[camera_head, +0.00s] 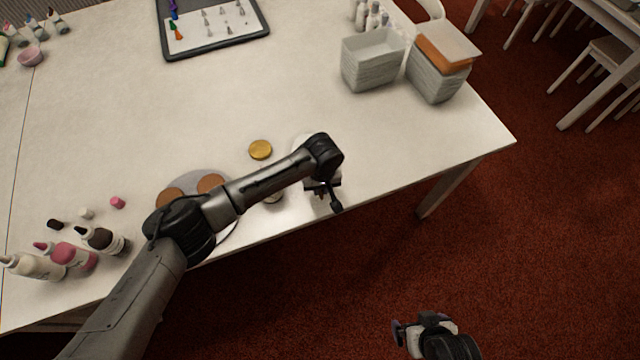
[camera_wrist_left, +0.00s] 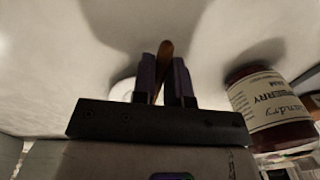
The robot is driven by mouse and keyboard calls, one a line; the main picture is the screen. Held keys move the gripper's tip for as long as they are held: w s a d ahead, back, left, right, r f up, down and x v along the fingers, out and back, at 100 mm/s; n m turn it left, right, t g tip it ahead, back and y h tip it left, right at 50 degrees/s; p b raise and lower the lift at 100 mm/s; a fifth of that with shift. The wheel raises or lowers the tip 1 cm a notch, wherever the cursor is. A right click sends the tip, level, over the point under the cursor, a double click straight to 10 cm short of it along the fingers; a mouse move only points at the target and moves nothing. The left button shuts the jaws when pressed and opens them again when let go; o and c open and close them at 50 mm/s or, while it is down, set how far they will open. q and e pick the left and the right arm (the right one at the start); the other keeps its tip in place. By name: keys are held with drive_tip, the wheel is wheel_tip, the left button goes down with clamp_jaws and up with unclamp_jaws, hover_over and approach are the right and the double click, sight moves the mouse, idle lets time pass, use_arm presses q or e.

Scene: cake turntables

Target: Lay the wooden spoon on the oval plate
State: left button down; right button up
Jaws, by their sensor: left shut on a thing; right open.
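My left gripper (camera_head: 325,194) is at the table's front edge; in the left wrist view its two fingers (camera_wrist_left: 164,72) are shut on the wooden spoon. Only a brown strip of the spoon (camera_wrist_left: 165,50) shows between and beyond the fingers; the rest is hidden. A white rim (camera_head: 300,141) peeks out behind the left arm in the head view and may be the oval plate, mostly covered. A pale curved edge (camera_wrist_left: 122,89) beside the fingers in the wrist view may be the same plate. My right gripper (camera_head: 408,331) is open and empty above the red floor.
A jam jar (camera_wrist_left: 268,105) stands right of the fingers in the wrist view. A gold lid (camera_head: 260,149) is left of the left arm. A round grey plate (camera_head: 222,179) with brown discs lies under the arm. Bottles (camera_head: 72,256) stand front left; two boxes (camera_head: 372,62) stand back right.

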use_arm(q)
drive_tip(key=c, duration=1.1)
unclamp_jaws()
drive_tip(key=shift+f, duration=0.1)
drive_tip(key=shift+w+d+r+p, duration=0.1)
drive_tip(key=shift+r+p, duration=0.8)
drive_tip(key=shift+r, duration=2.6)
drive_tip(key=shift+w+d+r+p, duration=0.1)
drive_tip(key=shift+r+p, duration=0.8)
drive_tip(key=shift+r, duration=2.55)
